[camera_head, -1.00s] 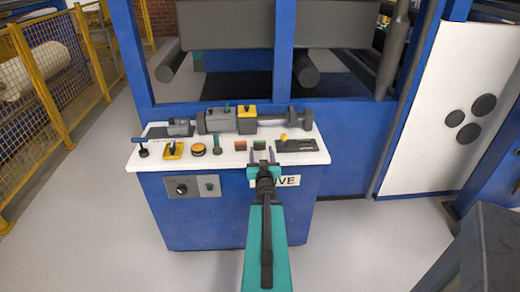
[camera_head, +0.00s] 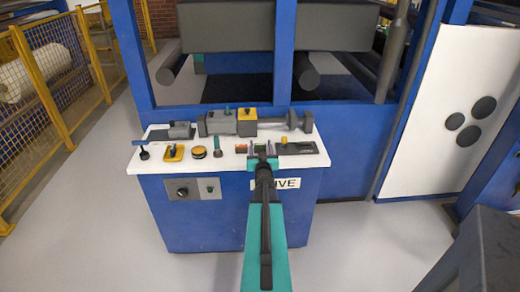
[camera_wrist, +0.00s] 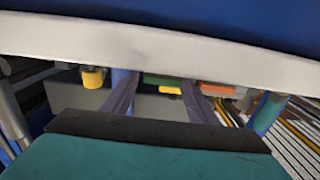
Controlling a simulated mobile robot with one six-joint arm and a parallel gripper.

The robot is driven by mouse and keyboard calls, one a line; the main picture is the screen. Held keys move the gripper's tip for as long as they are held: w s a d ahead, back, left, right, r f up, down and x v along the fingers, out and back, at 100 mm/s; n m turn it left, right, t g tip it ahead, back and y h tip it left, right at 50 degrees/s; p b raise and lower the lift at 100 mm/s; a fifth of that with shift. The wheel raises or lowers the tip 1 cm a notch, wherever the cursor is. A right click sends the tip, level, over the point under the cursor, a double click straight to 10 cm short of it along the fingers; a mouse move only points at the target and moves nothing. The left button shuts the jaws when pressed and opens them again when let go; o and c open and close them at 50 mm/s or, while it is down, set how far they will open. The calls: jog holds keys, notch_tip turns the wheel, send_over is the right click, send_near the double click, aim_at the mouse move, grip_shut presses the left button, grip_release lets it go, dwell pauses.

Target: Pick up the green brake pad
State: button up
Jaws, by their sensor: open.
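The green brake pad (camera_wrist: 160,79) shows in the wrist view as a small green block with a yellow part beside it, between my two fingers. In the head view the green pad (camera_head: 260,148) lies on the white console top (camera_head: 226,164), mostly behind my fingertips. My gripper (camera_head: 262,150) is open, with its fingers over the console's front part. In the wrist view my gripper's fingers (camera_wrist: 160,86) stand apart on either side of the pad, and nothing is seen held. Whether they touch the pad, I cannot tell.
A reddish pad (camera_head: 241,149) lies just left of the green one. A green-topped post (camera_head: 217,147) stands further left. A grey plate with a yellow knob (camera_head: 284,140) is on the right. A grey shaft assembly (camera_head: 246,121) lies behind.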

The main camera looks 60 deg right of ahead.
jog(key=shift+d, duration=0.1)
jog(key=shift+p+x, duration=1.1)
jog(key=shift+x, duration=1.45)
jog(key=shift+f, duration=0.1)
jog(key=shift+c, duration=0.3)
jog(key=c, duration=0.9)
